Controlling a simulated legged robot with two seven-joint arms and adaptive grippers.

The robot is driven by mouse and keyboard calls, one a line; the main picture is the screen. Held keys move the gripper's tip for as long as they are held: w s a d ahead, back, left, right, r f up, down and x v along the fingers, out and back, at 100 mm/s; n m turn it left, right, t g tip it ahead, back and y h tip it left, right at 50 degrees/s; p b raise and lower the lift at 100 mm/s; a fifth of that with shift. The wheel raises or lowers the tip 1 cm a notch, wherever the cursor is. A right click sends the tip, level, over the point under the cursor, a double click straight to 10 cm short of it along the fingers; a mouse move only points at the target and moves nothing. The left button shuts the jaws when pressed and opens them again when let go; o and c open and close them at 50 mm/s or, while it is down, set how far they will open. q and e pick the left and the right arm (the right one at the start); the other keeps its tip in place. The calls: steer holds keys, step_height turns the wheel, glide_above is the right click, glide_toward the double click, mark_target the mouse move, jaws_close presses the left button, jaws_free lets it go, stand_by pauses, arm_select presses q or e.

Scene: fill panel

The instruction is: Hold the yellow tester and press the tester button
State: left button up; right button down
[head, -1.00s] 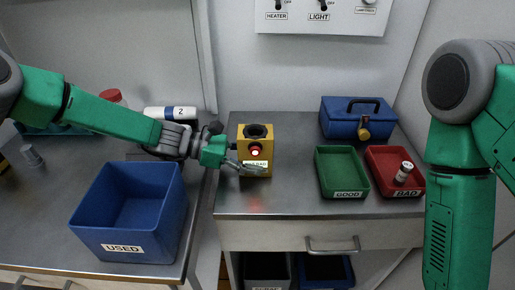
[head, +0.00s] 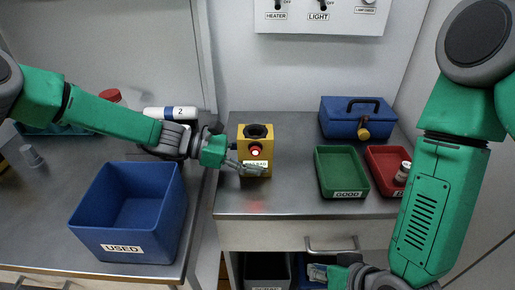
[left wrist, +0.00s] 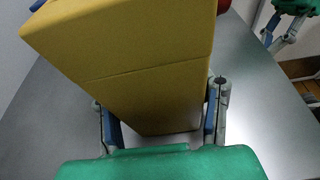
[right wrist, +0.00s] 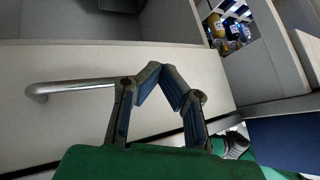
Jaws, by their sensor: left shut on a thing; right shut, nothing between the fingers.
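The yellow tester (head: 248,133) stands upright on the right steel counter. It has a dark round opening on top, a lit red button (head: 255,152) on its front and a label below the button. My left gripper (head: 240,165) is shut on the tester, low on its body. In the left wrist view the yellow body (left wrist: 135,70) sits between the two fingers (left wrist: 160,120). My right gripper is low, in front of the drawer, apart from the tester. In the right wrist view its fingers (right wrist: 165,75) are shut with nothing between them.
A green GOOD tray (head: 342,192) and a red BAD tray (head: 376,156) holding a small cylinder (head: 403,172) stand right of the tester. A blue toolbox (head: 340,124) is behind them. A blue USED bin (head: 120,246) stands left. A drawer handle (right wrist: 70,87) juts out near my right gripper.

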mark_target(239, 150)
steer(key=w+a+r+t+y, duration=0.3)
steer(key=a+r, duration=0.3)
steer(key=r, duration=0.3)
steer(key=w+a+r+t+y, duration=0.2)
steer(key=w+a+r+y, duration=0.15)
steer(key=a+r, duration=0.45)
steer(key=shift+w+d+r, duration=0.15)
steer(key=shift+w+d, duration=0.05)
steer(key=shift+w, duration=1.1)
steer(key=shift+w+d+r, duration=0.15)
steer(key=shift+w, duration=1.2)
steer(key=shift+w+d+r, duration=0.15)
steer(key=shift+w+d, duration=0.05)
steer(key=shift+w, duration=1.1)
steer(key=shift+w, duration=0.1)
steer(key=shift+w+r, duration=0.1)
steer(key=shift+w, duration=0.35)
steer(key=shift+s, duration=0.6)
